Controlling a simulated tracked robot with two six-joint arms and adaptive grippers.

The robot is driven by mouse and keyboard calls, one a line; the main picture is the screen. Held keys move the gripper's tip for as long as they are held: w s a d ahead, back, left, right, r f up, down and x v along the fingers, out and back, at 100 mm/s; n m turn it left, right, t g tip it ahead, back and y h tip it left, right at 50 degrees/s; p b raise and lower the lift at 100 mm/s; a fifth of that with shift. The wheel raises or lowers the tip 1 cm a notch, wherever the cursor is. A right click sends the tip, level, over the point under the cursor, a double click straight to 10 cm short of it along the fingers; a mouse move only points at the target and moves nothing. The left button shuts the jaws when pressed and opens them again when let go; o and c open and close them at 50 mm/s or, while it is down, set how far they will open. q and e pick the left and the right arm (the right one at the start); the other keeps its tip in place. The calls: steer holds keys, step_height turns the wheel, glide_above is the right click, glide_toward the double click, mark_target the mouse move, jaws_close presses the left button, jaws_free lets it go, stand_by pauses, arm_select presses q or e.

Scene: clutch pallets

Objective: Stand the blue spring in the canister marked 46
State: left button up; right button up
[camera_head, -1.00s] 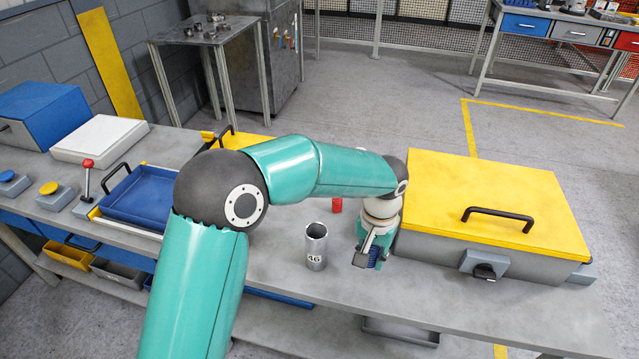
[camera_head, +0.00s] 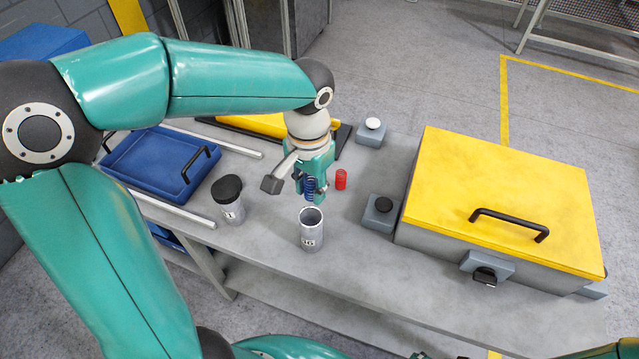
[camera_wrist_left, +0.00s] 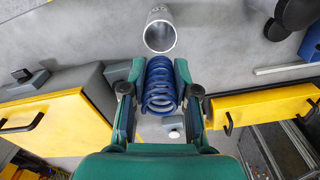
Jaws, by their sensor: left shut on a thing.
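The blue spring (camera_head: 309,186) is held upright in my left gripper (camera_head: 313,192), which is shut on it. The open silver canister (camera_head: 311,236) stands upright on the bench, its label small but seeming to read 46. In the head view the spring's lower end is just above and behind the canister's rim. In the left wrist view the blue spring (camera_wrist_left: 160,88) sits between the fingers (camera_wrist_left: 160,95), and the canister (camera_wrist_left: 160,32) shows beyond it, apart from it.
A second canister with a black lid (camera_head: 228,199) stands to the left. Grey button boxes (camera_head: 381,214) and a yellow-lidded case (camera_head: 500,200) are at right. A blue tray (camera_head: 150,165) lies at left.

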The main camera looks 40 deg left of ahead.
mark_target(308, 201)
arm_select(q)
steer(key=shift+f+b, duration=1.95)
steer(key=shift+f, duration=0.7)
steer(key=shift+s, duration=0.35)
steer(key=shift+f, duration=0.15)
steer(key=shift+f+b, duration=1.05)
